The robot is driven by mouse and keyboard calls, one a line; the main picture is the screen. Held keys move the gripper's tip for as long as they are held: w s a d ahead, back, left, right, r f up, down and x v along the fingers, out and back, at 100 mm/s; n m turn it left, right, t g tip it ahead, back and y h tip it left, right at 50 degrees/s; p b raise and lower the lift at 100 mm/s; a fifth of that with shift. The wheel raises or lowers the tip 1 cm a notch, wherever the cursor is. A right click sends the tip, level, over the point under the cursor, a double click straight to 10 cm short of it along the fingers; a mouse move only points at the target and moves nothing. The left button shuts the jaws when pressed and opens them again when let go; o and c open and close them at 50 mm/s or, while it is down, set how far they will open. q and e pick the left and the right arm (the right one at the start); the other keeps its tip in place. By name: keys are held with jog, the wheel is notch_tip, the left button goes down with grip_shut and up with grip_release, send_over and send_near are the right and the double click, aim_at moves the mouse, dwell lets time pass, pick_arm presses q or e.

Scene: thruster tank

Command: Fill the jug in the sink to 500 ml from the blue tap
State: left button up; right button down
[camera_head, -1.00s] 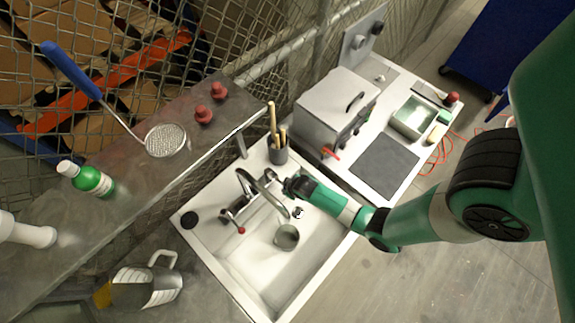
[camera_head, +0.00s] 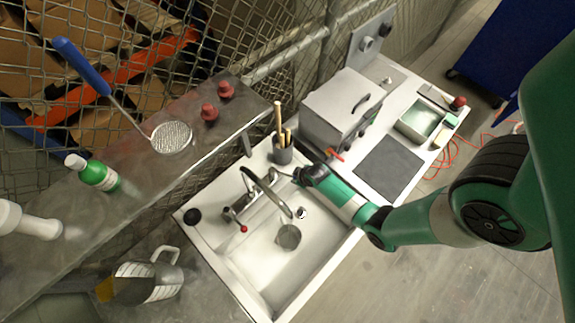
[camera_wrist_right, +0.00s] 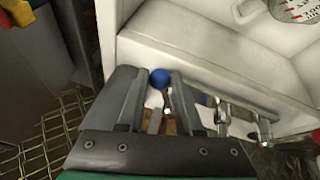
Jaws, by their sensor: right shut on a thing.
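The sink (camera_head: 265,275) is a white basin with a curved metal tap (camera_head: 262,186) over it. A round grey vessel (camera_head: 288,236), which looks like the jug, stands in the basin below the spout. I cannot make out its water level or any stream. My right gripper (camera_head: 303,174) is behind the spout at the sink's far side. In the right wrist view, its fingers are shut on the blue tap knob (camera_wrist_right: 160,78). A round face with red and black numbers (camera_wrist_right: 295,14) is cut off at that view's top right. My left gripper is out of view.
A red-tipped tap lever (camera_head: 243,229) is left of the spout. A cup of wooden tools (camera_head: 283,150) stands behind the sink.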

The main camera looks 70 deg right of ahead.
jog(key=shift+d, duration=0.1)
jog(key=d, duration=0.1)
jog(key=d+b, duration=0.1)
jog(key=d, duration=0.2)
jog(key=shift+w+d, duration=0.2)
jog(key=shift+w, duration=0.05)
dwell(3.7)
